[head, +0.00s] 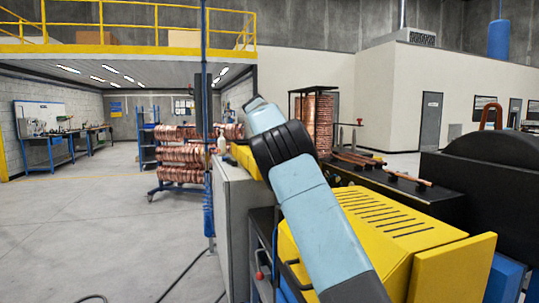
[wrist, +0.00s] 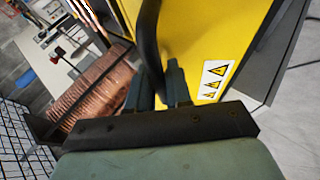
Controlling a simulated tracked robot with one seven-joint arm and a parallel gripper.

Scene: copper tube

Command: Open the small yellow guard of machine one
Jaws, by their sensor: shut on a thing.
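In the wrist view, my gripper (wrist: 157,92) is shut on a black curved handle (wrist: 149,42). The handle runs up between the two fingers, along the edge of a yellow panel (wrist: 190,35) with warning triangles, which looks like the small guard. In the head view, part of a small yellow piece (head: 245,158) shows just left of my arm, above a grey cabinet side. My arm reaches up and away over the machine. My fingers and the handle are hidden there. I cannot tell how far the guard is open.
A large slotted yellow cover (head: 375,225) stands close on the right of my arm. A black bench top (head: 400,185) with copper pieces lies behind it. A rack of copper coils (head: 180,155) stands at the left. The grey floor (head: 90,230) at the left is mostly clear, with black cables.

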